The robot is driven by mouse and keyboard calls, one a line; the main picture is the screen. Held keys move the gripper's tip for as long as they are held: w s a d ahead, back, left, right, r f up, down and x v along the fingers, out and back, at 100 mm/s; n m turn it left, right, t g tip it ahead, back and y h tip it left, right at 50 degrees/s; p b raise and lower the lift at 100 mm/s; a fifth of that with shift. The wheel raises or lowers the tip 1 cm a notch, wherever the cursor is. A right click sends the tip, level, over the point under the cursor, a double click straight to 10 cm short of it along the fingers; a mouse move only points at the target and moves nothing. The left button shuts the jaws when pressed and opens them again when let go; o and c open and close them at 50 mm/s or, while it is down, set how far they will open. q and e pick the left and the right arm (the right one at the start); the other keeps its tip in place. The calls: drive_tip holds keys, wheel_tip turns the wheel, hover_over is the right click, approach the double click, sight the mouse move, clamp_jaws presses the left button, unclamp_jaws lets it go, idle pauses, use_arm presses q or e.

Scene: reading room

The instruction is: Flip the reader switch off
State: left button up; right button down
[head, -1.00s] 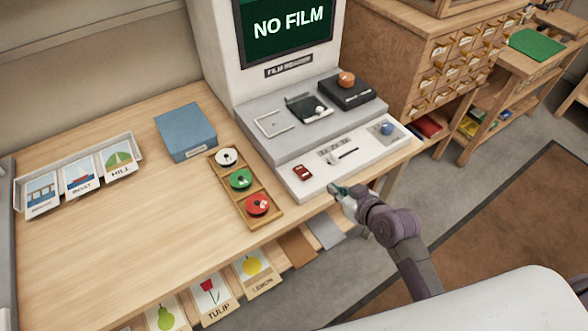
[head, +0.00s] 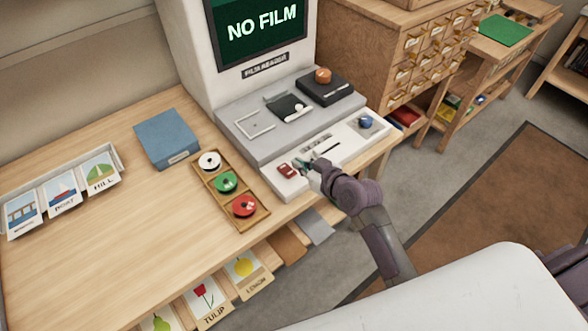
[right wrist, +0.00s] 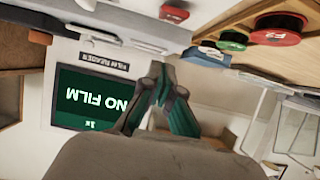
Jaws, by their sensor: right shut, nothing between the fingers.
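The film reader (head: 185,50) has a lit green screen (head: 258,28) reading "NO FILM"; the screen also shows upside down in the right wrist view (right wrist: 95,98). A small red switch (head: 286,170) sits at the left end of the reader's white front panel. It shows at the top of the right wrist view (right wrist: 174,13). My right gripper (head: 309,165) is shut and empty, low over the panel just right of the switch. I see no clear contact between them. The switch's exact tilt is too small to tell. My left gripper is not in view.
A wooden tray (head: 222,205) with white, green and red reels lies left of the panel. A blue knob (head: 365,121) is at the panel's right end. A blue box (head: 166,138) and a picture-card rack (head: 119,155) stand further left. The table's middle is clear.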

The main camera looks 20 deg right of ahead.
sight(294, 175)
drive_tip(key=x, duration=0.4)
drive_tip(key=shift+r, duration=0.1)
drive_tip(key=f, duration=0.2)
drive_tip(key=shift+s+d+f, duration=0.15)
drive_tip(key=shift+s+f, duration=0.05)
drive_tip(key=shift+f, duration=0.2)
drive_tip(key=shift+s+f, duration=0.2)
drive_tip(key=shift+f, duration=0.5)
drive_tip(key=f+b, duration=0.1)
drive_tip(key=b, duration=0.1)
drive_tip(key=f+t+b, duration=0.1)
drive_tip(key=b, duration=0.1)
drive_tip(key=shift+s+d, duration=0.1)
drive_tip(key=shift+d, duration=0.1)
drive_tip(key=shift+r, duration=0.6)
